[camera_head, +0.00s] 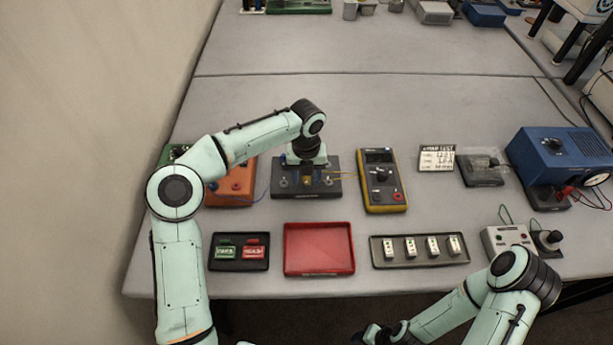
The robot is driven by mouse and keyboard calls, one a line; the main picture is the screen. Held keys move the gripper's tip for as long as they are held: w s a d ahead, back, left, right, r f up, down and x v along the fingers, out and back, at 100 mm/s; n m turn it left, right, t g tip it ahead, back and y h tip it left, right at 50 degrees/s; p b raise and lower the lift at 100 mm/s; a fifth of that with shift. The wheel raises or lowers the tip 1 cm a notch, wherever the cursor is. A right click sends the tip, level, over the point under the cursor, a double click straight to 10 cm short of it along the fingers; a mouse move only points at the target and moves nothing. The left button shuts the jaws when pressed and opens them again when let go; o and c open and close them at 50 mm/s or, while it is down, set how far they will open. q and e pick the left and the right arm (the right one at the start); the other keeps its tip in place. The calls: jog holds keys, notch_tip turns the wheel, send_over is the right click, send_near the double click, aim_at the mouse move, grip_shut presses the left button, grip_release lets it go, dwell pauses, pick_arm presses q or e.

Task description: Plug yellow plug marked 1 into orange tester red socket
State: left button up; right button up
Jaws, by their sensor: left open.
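The orange tester (232,188) stands at the left of the table, partly covered by my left arm. A reddish round spot shows on its face, but I cannot tell whether it is the red socket. My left gripper (307,178) is open and points down over a dark board (325,190) right of the tester. A small yellow piece shows just below the fingers. It may be the yellow plug, but no mark 1 is readable, and contact cannot be told. My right gripper (372,335) is low at the bottom edge, small and dark; its jaws are unclear.
A yellow-edged multimeter (382,182) stands right of the board. In front lie a black tray (238,264) with green and red pieces, an empty red tray (319,250) and a grey tray (420,262) with several white pieces. A blue box (560,155) stands far right.

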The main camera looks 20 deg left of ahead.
jog(key=shift+w+r, duration=0.15)
jog(key=shift+w, duration=0.1)
pick_arm(q)
jog(key=shift+c, duration=0.3)
grip_shut()
jog(key=shift+r, duration=0.2)
pick_arm(e)
jog(key=shift+r, duration=0.1)
pick_arm(q)
jog(key=shift+r+p, duration=0.8)
jog(key=shift+r, duration=0.55)
jog(key=shift+r+p, duration=0.3)
jog(key=shift+r, duration=1.2)
pick_arm(e)
jog(key=w+r, duration=0.2)
jog(key=w, duration=0.1)
jog(key=shift+r+t, duration=0.25)
jog(key=shift+t, duration=0.05)
